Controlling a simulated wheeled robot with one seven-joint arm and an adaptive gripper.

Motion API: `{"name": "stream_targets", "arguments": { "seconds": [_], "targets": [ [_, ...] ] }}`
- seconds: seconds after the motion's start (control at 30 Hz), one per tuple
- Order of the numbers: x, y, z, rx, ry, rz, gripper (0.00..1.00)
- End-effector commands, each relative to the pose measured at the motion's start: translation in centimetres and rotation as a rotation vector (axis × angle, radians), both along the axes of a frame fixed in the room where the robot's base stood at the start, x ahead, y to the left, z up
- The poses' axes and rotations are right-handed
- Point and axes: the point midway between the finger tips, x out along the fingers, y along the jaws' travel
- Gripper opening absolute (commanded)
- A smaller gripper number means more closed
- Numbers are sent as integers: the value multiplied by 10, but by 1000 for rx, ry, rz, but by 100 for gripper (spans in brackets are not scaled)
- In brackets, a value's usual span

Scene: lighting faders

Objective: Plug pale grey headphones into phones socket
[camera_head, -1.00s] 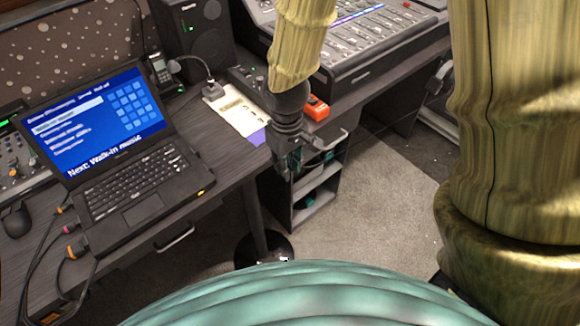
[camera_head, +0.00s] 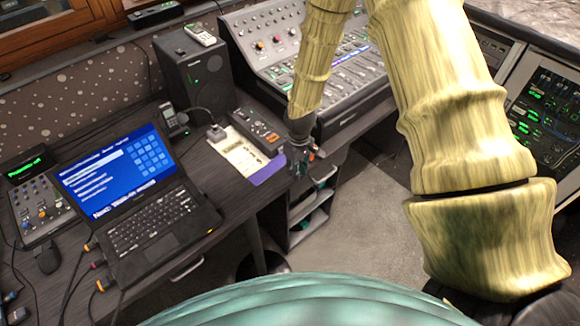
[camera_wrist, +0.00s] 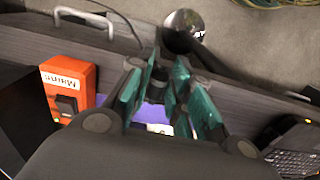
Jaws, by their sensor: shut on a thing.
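My gripper (camera_head: 300,164) hangs at the front edge of the desk, right of a paper with a purple edge. In the wrist view its teal-padded fingers (camera_wrist: 168,66) are close together around a small dark thing (camera_wrist: 158,82), possibly a plug. The fingers hide most of it. I cannot make out the pale grey headphones or a cable from them. A dark control box (camera_head: 256,130) stands on the desk just behind and left of my gripper. I cannot make out a socket marked phones.
A laptop (camera_head: 150,222), a desk microphone (camera_head: 216,133) and a speaker (camera_head: 196,70) stand on the desk left of my gripper. A fader console (camera_head: 345,62) is behind. An orange labelled box (camera_wrist: 68,88) is close beside the fingers. Open shelves (camera_head: 310,209) stand below.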

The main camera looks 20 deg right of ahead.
Motion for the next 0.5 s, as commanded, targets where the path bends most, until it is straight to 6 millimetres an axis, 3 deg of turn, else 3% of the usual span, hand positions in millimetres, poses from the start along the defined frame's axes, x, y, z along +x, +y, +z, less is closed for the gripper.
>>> {"name": "stream_targets", "arguments": {
  "seconds": [0.23, 0.5],
  "targets": [
    [9, -26, -7, 3, 0, -2, 8],
    [15, -29, -14, 3, -1, 1, 8]
  ]
}}
